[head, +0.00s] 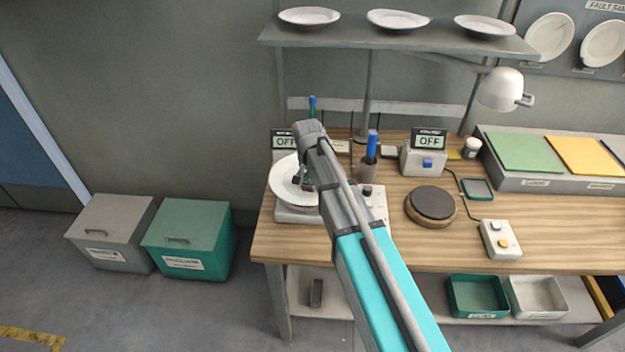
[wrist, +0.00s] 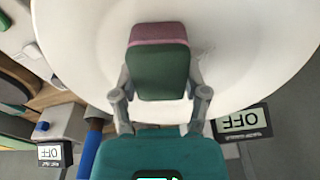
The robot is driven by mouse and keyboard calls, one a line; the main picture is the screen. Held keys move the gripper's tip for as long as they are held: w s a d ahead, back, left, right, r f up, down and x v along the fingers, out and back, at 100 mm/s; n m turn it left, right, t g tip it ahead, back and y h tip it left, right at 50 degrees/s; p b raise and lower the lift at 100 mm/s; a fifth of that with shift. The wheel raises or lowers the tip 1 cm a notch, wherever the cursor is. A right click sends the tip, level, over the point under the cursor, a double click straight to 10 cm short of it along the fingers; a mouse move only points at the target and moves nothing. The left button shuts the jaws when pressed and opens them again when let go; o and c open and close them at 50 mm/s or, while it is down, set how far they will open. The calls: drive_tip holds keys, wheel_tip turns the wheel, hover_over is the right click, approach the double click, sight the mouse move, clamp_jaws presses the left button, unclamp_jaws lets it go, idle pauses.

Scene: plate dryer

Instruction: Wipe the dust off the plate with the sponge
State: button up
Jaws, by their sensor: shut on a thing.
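The white plate (head: 285,181) sits on a pale device at the left end of the workbench. In the wrist view the plate (wrist: 84,40) fills most of the upper picture. My gripper (wrist: 160,90) is shut on the sponge (wrist: 158,74), a block with a dark green body and a pinkish layer on its far side. The sponge is over the plate; I cannot tell whether it touches. A faint greyish mark shows on the plate just right of the sponge. In the head view my arm hides part of the plate and most of the sponge.
Two displays reading OFF (head: 429,139) stand at the back of the bench. A shelf (head: 400,40) with several plates hangs above, beside a lamp (head: 500,89).

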drive_tip(key=shift+w+a, duration=0.4)
drive_tip(key=shift+w, duration=0.2)
drive_tip(key=shift+w+a, duration=0.35)
drive_tip(key=shift+w, duration=0.25)
drive_tip(key=shift+w, duration=0.1)
drive_tip(key=shift+w+a, duration=0.55)
drive_tip(key=shift+w, duration=0.3)
drive_tip(key=shift+w+a, duration=0.5)
drive_tip(key=shift+w, duration=0.3)
drive_tip(key=shift+d, duration=0.15)
drive_tip(key=shift+w+d, duration=0.15)
drive_tip(key=shift+d, duration=0.25)
drive_tip(key=shift+f, duration=0.1)
drive_tip(key=shift+d, duration=0.1)
drive_tip(key=shift+s+d, duration=0.5)
drive_tip(key=shift+s, duration=0.35)
drive_tip(key=shift+s+d, duration=0.45)
drive_tip(key=shift+s, duration=0.4)
